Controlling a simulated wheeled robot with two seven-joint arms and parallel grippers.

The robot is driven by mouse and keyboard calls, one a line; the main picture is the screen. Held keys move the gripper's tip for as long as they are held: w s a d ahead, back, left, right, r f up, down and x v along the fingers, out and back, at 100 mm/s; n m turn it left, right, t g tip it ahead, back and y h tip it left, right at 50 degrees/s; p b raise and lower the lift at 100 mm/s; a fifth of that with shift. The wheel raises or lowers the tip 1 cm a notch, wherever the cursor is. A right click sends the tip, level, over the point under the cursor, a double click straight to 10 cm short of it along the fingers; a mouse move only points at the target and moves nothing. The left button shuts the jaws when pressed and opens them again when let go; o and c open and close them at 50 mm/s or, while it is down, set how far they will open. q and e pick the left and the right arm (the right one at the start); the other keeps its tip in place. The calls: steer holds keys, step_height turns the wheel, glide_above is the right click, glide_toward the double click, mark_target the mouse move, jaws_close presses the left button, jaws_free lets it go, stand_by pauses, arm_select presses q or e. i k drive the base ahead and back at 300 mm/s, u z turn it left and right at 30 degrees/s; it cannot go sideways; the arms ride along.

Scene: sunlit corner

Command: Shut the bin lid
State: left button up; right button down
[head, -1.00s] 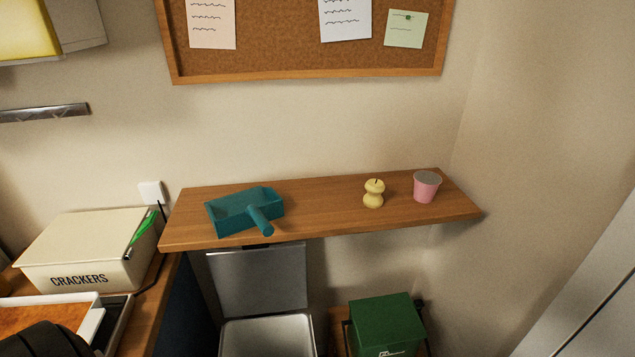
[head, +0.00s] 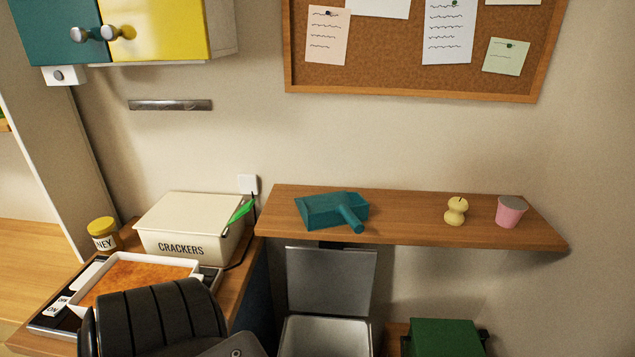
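The bin (head: 325,338) stands below the wall shelf, with a pale inside and its top open. Its grey metal lid (head: 330,280) is raised and stands nearly upright behind the opening, under the shelf. The bin's lower part is cut off by the bottom edge of the picture. A black ribbed part of my own arm shows at the bottom left, beside the bin. Neither of my grippers is in view.
The wooden shelf (head: 400,235) above the bin holds a teal dustpan (head: 325,210), a yellow pear-like object (head: 456,211) and a pink cup (head: 510,212). A green box (head: 445,338) is right of the bin. A counter with a crackers box (head: 185,225) is at left.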

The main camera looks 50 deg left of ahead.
mark_target(328, 278)
steer(key=u, duration=1.8)
steer(key=k, duration=0.55)
steer(key=u, duration=0.55)
steer(key=k, duration=0.75)
steer(key=u, duration=0.8)
steer(key=i, duration=1.65)
steer(key=z, duration=0.9)
